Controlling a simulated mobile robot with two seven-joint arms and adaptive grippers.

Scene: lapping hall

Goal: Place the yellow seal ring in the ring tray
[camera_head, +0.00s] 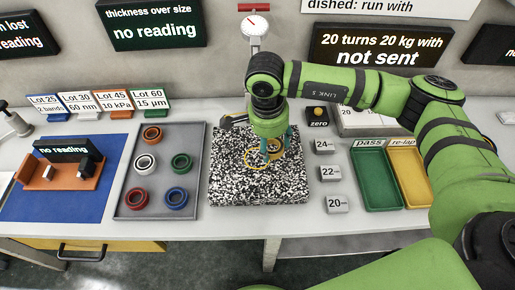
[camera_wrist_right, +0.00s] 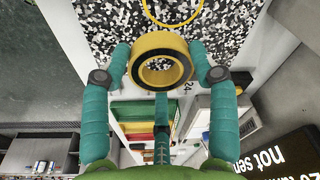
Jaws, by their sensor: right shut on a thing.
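The yellow seal ring (camera_wrist_right: 160,41) is between the fingertips of my right gripper (camera_wrist_right: 160,52), which is shut on it from both sides in the right wrist view. In the head view the right gripper (camera_head: 275,148) is over the speckled plate (camera_head: 229,187), and its fingers partly hide the ring. The ring tray (camera_head: 183,139) is grey and lies left of the plate. Orange, white, green, red and blue rings lie spread out in it. My left gripper is not in view.
A yellow circle (camera_head: 247,166) shows on the speckled plate. A dial gauge (camera_head: 255,26) stands behind the plate. Left of the tray is a blue mat (camera_head: 50,208) with an orange fixture (camera_head: 62,183). Green (camera_head: 377,190) and yellow (camera_head: 408,187) trays and several number blocks are to the right.

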